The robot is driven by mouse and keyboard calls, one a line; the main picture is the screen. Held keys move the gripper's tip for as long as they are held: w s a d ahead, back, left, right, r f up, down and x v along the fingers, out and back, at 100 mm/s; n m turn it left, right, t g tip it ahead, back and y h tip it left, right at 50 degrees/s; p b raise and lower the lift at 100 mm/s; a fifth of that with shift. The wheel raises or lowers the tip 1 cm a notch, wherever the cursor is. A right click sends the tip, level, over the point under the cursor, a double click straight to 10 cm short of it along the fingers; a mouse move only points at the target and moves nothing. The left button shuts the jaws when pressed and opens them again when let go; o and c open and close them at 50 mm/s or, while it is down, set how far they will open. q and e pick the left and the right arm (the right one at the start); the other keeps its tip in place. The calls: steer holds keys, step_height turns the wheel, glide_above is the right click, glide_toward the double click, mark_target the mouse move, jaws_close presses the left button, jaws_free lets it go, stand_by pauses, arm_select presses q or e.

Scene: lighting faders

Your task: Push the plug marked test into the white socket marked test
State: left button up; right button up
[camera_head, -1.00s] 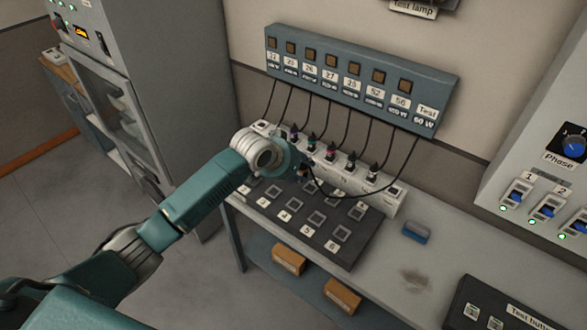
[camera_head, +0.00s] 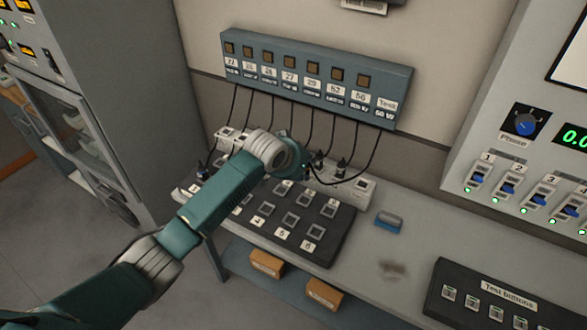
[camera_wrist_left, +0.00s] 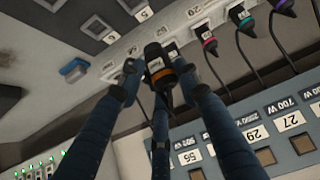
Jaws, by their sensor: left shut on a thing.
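My left gripper (camera_head: 300,170) is over the middle of the white socket strip (camera_head: 362,190). In the left wrist view, its fingers (camera_wrist_left: 160,80) are shut on a black plug (camera_wrist_left: 158,60) with an orange ring. The plug's label is too small to read surely. A cable runs from the box label "Test" (camera_head: 386,105) down to the gripper. In the wrist view, the strip (camera_wrist_left: 120,58) passes behind the plug, which overlaps it; I cannot tell whether they touch. The strip's right end in the head view is uncovered, its marking unreadable. My right gripper is out of view.
Other cabled plugs stand along the strip, one with a teal ring (camera_wrist_left: 240,16). A dark numbered panel (camera_head: 325,250) lies in front.

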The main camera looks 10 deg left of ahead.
arm_select(q)
steer(key=w+d+b, duration=0.3)
steer(key=d+b, duration=0.3)
steer(key=d, duration=0.3)
steer(key=w+d+b, duration=0.4)
steer(key=d+b, duration=0.2)
steer(key=d, duration=0.4)
steer(key=shift+w+d, duration=0.15)
steer(key=shift+d, duration=0.05)
steer(key=shift+b, duration=0.3)
steer(key=shift+f+b, duration=1.05)
steer(key=shift+f, duration=1.2)
steer(key=shift+f, duration=0.2)
steer(key=shift+f+b, duration=0.6)
steer(key=shift+f, duration=0.25)
steer(key=shift+a+f+b, duration=0.1)
steer(key=shift+f+b, duration=0.3)
steer(key=shift+f, duration=0.7)
stand_by(1.1)
